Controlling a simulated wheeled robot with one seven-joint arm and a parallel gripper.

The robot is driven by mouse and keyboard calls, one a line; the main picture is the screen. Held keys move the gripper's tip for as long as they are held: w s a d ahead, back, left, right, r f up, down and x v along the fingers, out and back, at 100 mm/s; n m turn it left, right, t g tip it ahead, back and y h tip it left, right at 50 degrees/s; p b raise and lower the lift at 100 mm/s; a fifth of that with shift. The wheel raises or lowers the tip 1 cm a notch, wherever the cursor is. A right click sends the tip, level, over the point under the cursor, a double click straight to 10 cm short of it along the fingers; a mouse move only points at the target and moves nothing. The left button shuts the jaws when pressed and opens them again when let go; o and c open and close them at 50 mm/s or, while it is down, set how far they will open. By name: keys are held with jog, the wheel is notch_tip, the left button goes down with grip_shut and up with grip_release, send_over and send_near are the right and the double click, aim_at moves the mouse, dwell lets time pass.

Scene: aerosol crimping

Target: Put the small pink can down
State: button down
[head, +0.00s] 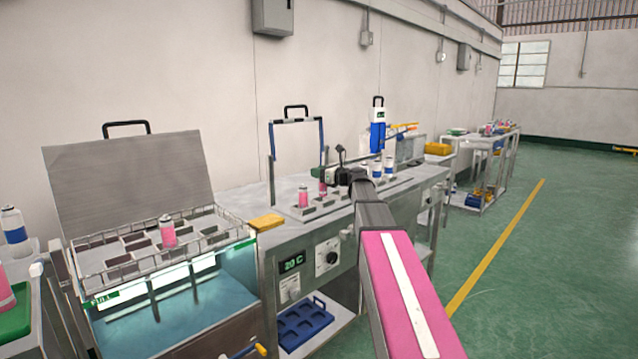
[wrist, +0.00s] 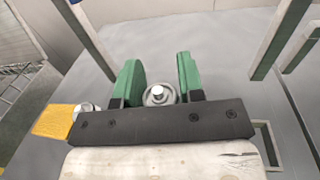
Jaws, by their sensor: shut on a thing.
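My gripper (wrist: 158,82), with green fingers, is shut on the small pink can. In the wrist view the held can (wrist: 158,95) shows only as its silver top and valve between the fingers. In the head view the held can (head: 322,189) is partly visible, upright under the gripper (head: 321,173), over or at the holder strip on the steel bench (head: 280,238). I cannot tell whether its base touches. Another pink can (head: 303,197) stands just left of it on the strip.
Blue-and-white cans (head: 377,171) stand behind my arm on the bench. A pink can (head: 168,232) stands in the wire basket of the water bath at left. A black-handled frame (head: 296,125) rises behind the strip. A yellow pad (head: 266,222) lies on the bench's left corner.

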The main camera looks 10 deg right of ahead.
jog(key=shift+f, duration=1.75)
jog(key=shift+f, duration=0.15)
jog(key=c, duration=0.7)
grip_release()
jog(key=shift+c, duration=0.2)
jog(key=shift+s+d, duration=0.2)
jog(key=v, duration=1.1)
jog(key=shift+s, duration=0.2)
jog(key=shift+d, duration=0.1)
